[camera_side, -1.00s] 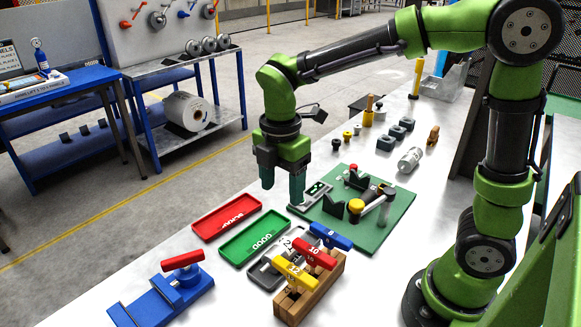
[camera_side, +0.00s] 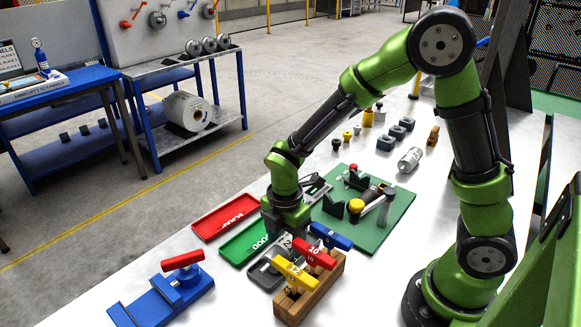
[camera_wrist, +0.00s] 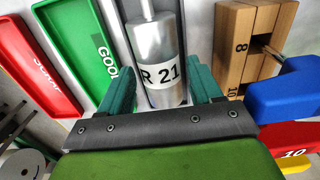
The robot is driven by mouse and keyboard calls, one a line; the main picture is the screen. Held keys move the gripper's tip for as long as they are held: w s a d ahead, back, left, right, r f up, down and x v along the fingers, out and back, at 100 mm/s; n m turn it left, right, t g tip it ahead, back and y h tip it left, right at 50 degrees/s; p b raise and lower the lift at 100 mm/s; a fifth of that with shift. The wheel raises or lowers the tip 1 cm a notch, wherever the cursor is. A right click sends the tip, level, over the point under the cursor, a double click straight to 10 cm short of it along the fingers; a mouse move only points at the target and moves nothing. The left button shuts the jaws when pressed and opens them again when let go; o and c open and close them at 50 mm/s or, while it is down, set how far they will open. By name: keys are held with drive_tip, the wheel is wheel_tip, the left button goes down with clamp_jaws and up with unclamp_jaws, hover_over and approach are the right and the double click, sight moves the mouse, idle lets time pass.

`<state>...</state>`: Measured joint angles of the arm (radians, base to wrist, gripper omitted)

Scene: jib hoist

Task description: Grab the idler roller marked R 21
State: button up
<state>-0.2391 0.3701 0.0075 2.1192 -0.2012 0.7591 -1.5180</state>
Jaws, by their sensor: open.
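The idler roller (camera_wrist: 160,45) is a silver cylinder with a white band reading R 21. In the wrist view it lies between the two teal fingers of my open gripper (camera_wrist: 161,82), one on each side. I cannot tell whether either finger touches it. In the side view my gripper (camera_side: 286,226) is low over the grey tray (camera_side: 262,277), and its fingers and the roller there are mostly hidden by the gripper and the coloured handles.
A green GOOD tray (camera_side: 235,248) and red tray (camera_side: 224,216) lie left of my gripper. A wooden block (camera_side: 318,288) with blue, red and yellow handles stands close on the right. A blue vise (camera_side: 165,297) is in front; a green fixture board (camera_side: 385,225) lies behind right.

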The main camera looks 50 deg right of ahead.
drive_tip(key=shift+f, duration=0.8)
drive_tip(key=shift+c, duration=0.4)
drive_tip(key=c, duration=1)
drive_tip(key=shift+o, duration=0.2)
drive_tip(key=shift+r, duration=0.1)
